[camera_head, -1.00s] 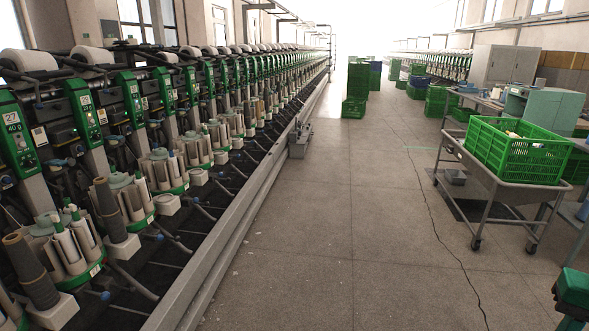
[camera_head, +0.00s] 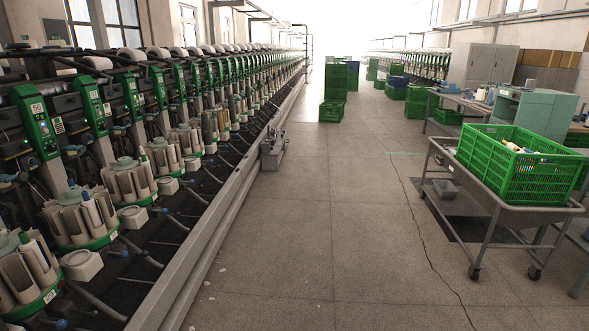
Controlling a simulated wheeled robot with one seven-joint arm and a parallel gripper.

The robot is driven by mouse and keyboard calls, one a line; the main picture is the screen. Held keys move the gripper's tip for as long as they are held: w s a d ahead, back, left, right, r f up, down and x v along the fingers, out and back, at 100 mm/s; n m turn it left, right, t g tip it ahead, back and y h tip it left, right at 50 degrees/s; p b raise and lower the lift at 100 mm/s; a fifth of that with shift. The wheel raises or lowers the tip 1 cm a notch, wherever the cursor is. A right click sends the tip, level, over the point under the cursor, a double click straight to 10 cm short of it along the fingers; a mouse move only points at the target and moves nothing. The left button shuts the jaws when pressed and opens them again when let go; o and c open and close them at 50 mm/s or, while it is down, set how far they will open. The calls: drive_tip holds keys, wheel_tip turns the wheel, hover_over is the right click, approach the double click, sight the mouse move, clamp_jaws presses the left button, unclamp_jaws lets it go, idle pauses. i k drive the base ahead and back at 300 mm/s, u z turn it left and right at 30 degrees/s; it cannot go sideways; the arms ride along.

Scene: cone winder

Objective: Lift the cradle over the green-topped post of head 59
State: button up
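A row of winding heads runs along the left side, each with a green-faced post. The nearest fully visible green-faced post (camera_head: 37,122) carries a small number plate that looks like 56 or 59; I cannot read it surely. White yarn packages show behind the tops of the posts, and dark holder arms there blur together, so I cannot single out the cradle of head 59. Below the posts stand round magazines (camera_head: 80,222) with pale bobbins, some with green or blue tips. My gripper is not in view.
A long grey rail (camera_head: 213,228) edges the machine. The tiled aisle (camera_head: 345,235) beside it is clear. A low grey fixture (camera_head: 273,150) stands against the rail. A wheeled cart (camera_head: 497,200) with a green crate (camera_head: 520,175) stands right. Stacked green crates (camera_head: 333,110) stand farther down.

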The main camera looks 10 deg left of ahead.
sight(82, 67)
drive_tip(key=u, duration=0.05)
drive_tip(key=i, duration=1.15)
drive_tip(key=u, duration=0.4)
drive_tip(key=i, duration=1.15)
drive_tip(key=u, duration=1.15)
drive_tip(key=i, duration=1)
drive_tip(key=u, duration=0.55)
